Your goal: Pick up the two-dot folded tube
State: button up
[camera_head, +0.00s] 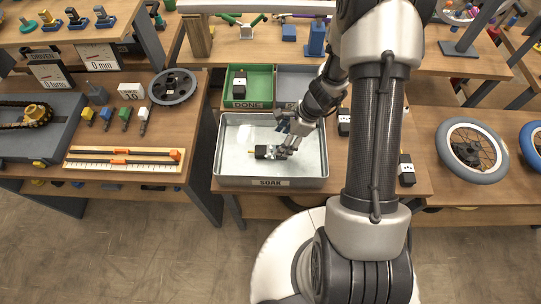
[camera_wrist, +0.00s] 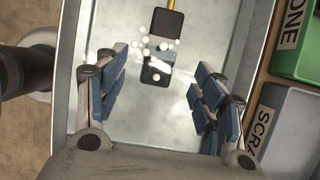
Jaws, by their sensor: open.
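A black folded tube (camera_head: 266,152) with a yellow tip lies in the metal SOAK tray (camera_head: 222,165). In the wrist view the same tube (camera_wrist: 165,24) lies ahead of my gripper, with a pale band across its middle and several white bubble-like spots around it. I cannot tell its dot count. My gripper (camera_wrist: 160,95) is open and empty, its blue-padded fingers on either side of the tube's near end and apart from it. In the head view my gripper (camera_head: 291,132) is over the tray, at the tube's right end. Other black folded tubes are in the DONE bin (camera_head: 239,82) and on the bench (camera_head: 406,168).
The green DONE bin (camera_head: 249,104) and a grey bin (camera_wrist: 285,130) lettered SCR, the rest cut off, stand beside the tray. The tray's walls rise around the tube. A wheel (camera_head: 471,150) is at right; a wooden slide gauge (camera_head: 124,158) is at left.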

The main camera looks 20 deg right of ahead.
jog(key=b+x, duration=0.4)
jog(key=x, duration=0.5)
jog(key=shift+w+a+f, duration=0.1)
jog(key=shift+a+f, duration=0.05)
jog(key=shift+f+b, duration=0.25)
jog(key=shift+b, duration=0.05)
jog(key=c, duration=1.3)
notch_tip(320, 180, up, 21)
jog(key=p, duration=1)
notch_tip(320, 180, up, 4)
jog(key=n+g+h+b, duration=0.35)
jog(key=n+g, duration=0.25)
jog(key=n, duration=1.6)
send_over(273, 151)
jog(key=s+p, duration=0.1)
jog(key=s, duration=0.1)
jog(key=shift+w+a+f+h, duration=0.1)
jog(key=shift+a+f+h, duration=0.05)
jog(key=shift+a+h, duration=0.25)
